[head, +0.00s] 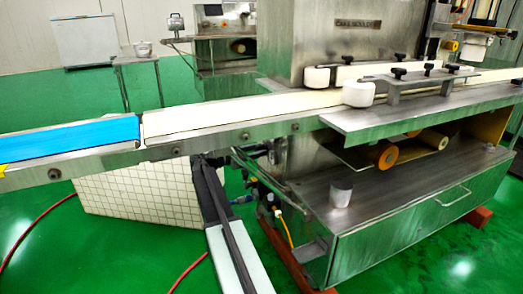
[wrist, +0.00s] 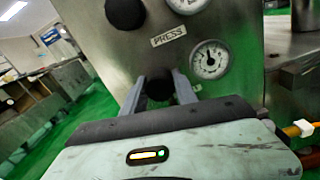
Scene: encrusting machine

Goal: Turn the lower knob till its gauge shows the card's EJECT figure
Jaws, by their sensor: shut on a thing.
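In the wrist view, my gripper (wrist: 168,88) is shut on the lower knob (wrist: 160,84), a round black knob on a grey metal panel, with one finger on each side of it. To the upper right of this knob is its white round gauge (wrist: 210,60); its dark needle is too small to read. A label reading PRESS (wrist: 168,36) is above the held knob. A second black knob (wrist: 125,12) and a second gauge (wrist: 188,3), cut by the top edge, are higher up. I see no readable card with an EJECT figure in either view. The head view does not show the fingers clearly.
In the head view, a conveyor with a cream belt (head: 240,112) and a blue section (head: 70,138) crosses above my arm. The steel machine base (head: 400,215) is to the right. A white tiled block (head: 140,195) and red hoses lie on the left.

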